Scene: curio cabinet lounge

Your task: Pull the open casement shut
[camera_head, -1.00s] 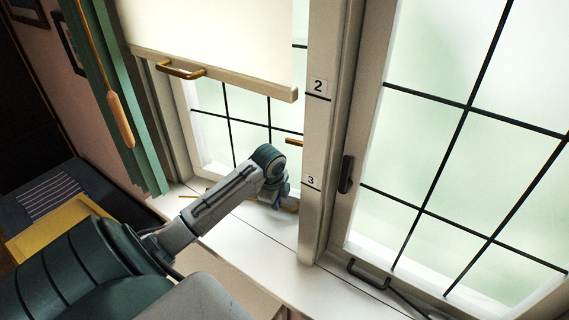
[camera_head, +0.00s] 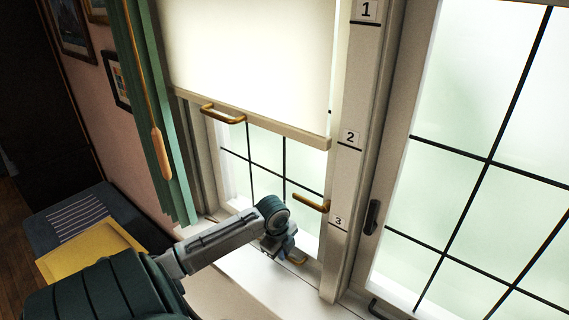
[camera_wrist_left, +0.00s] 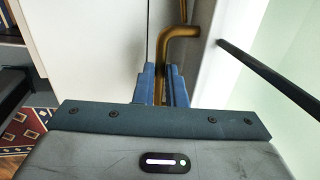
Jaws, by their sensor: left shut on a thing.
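The casement is the left window, with dark glazing bars over pale glass (camera_head: 268,155); its lower part shows below a cream blind. A brass lever handle (camera_head: 312,204) stands out near its right side, beside the post. My left gripper (camera_head: 292,256) is low at the window, just above the sill. In the left wrist view its blue fingers (camera_wrist_left: 161,75) are shut on a brass bar (camera_wrist_left: 183,33), which bends right toward a pale frame. How far the casement stands open is hard to tell. My right gripper is out of view.
The cream blind (camera_head: 250,60) with a brass pull (camera_head: 222,113) hangs above the arm. A numbered post (camera_head: 350,170) separates the right window (camera_head: 480,120), which has a black handle (camera_head: 371,217). A green curtain (camera_head: 160,130) and wooden cord pull (camera_head: 157,152) hang left. The sill (camera_head: 270,290) has free room.

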